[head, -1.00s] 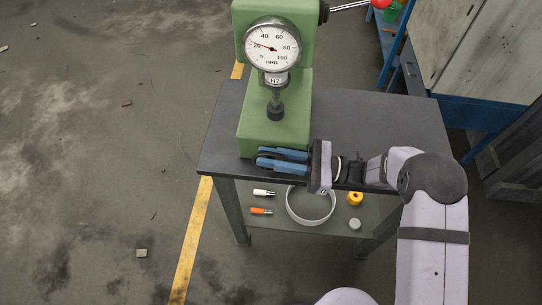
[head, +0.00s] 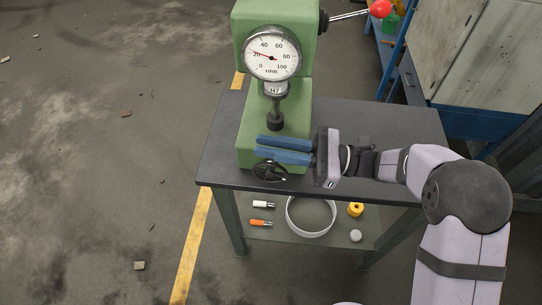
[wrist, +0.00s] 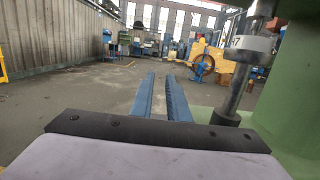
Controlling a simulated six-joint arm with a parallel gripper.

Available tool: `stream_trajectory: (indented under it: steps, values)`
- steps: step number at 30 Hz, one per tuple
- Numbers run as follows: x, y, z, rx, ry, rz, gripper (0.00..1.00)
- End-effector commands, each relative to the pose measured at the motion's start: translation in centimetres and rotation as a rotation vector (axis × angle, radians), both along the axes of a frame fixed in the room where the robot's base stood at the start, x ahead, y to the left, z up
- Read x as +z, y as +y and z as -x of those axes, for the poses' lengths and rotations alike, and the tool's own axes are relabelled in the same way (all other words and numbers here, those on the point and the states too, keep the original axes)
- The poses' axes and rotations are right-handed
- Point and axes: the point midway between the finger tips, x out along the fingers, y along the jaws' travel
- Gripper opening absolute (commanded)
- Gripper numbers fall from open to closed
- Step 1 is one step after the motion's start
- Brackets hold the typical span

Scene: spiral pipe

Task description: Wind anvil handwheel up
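The green hardness tester (head: 262,105) stands on a dark table, with a round dial (head: 272,53) marked HRB. The black anvil handwheel (head: 269,171) sits low at its front, near the table's front edge, and is mostly visible. Below the dial, a dark cylindrical piece (head: 275,121) ends the spindle; I cannot tell anvil from indenter. My gripper (head: 257,147) points left with two blue fingers apart, with nothing seen between them. It is just above the handwheel in the picture; contact is unclear. In the wrist view my gripper (wrist: 162,75) also shows a gap, and the handwheel is not visible.
The tabletop (head: 370,130) is clear on the right. A red-knobbed lever (head: 380,9) sticks out at the tester's upper right. The lower shelf holds a grey ring (head: 291,225), a yellow part (head: 355,209) and small items. A cabinet (head: 480,55) stands at right.

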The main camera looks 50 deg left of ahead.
Motion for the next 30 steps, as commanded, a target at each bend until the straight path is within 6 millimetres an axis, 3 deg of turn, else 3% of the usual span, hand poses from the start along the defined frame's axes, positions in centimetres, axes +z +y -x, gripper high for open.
stream_trajectory:
  steps: [6, 19, 23, 30]
  values:
    - [1.4, 0.0, 0.0, 0.000, 0.000, 0.000, 0.15]
    - [1.4, -0.1, -0.3, -0.003, -0.001, 0.005, 0.15]
    - [0.0, -0.8, -1.5, -0.011, -0.014, 0.022, 0.15]
    - [-4.6, -3.7, -4.4, -0.021, -0.049, 0.060, 0.15]
